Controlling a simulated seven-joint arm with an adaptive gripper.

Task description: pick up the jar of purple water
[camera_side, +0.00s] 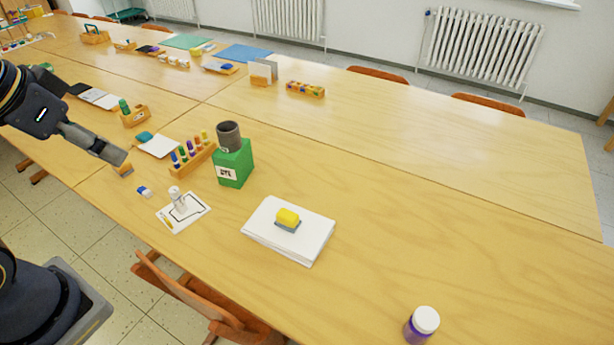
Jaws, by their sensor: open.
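The jar of purple water (420,327) stands upright on the table at the bottom right of the side view, near the table's front edge. It has a white lid and a purple body with a pale label; its lower end is close to the picture's bottom edge. My gripper (113,155) is at the far left, above the table's front edge, pointing down to the right. It is open and well apart from the jar. Its fingers are small and seen edge-on.
A white paper stack (268,240) with a yellow block (288,216) lies between my gripper and the jar. A green box (233,165) bears a grey cup (229,136). A rack of colored tubes (192,158) stands beside it. The table right of the stack is clear.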

